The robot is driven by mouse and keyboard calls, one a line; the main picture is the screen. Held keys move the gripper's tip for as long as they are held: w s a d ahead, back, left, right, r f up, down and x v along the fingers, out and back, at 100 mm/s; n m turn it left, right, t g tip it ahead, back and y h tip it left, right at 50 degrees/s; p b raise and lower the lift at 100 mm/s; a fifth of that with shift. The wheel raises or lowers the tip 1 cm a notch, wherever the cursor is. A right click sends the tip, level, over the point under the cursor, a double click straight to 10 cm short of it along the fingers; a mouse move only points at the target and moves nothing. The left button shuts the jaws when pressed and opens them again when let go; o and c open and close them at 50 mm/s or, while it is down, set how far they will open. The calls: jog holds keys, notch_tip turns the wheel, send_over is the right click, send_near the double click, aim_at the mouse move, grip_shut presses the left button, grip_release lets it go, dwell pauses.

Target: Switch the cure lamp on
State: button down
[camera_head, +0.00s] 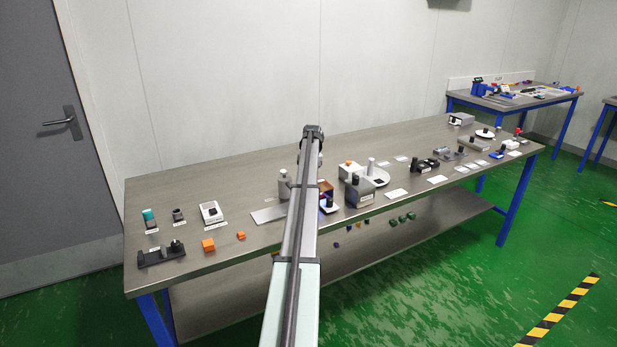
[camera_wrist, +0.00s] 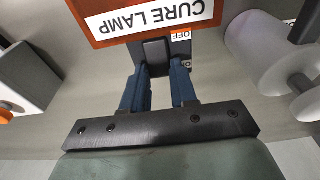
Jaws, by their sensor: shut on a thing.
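The cure lamp (camera_wrist: 150,18) is an orange-brown box with a white CURE LAMP label, upside down in the wrist view. A dark switch lever (camera_wrist: 155,50) stands on a grey plate at its edge, beside a small OFF label (camera_wrist: 181,35). My gripper (camera_wrist: 161,72) has its two blue fingers on either side of the lever and is shut on it. In the head view the lamp's brown side (camera_head: 327,187) shows just right of my arm, which hides most of it and my fingertips. The lever's exact position and any ON label cannot be made out.
Orange blocks (camera_head: 208,246) lie farther left on the metal table (camera_head: 185,205).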

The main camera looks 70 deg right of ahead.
jog(key=c, duration=0.9)
grip_release()
jog(key=shift+r, duration=0.1)
jog(key=r, duration=0.4)
jog(key=s+a+r, duration=0.1)
jog(key=r, duration=0.8)
jog(key=shift+s+a+r, duration=0.2)
jog(key=shift+r, duration=0.15)
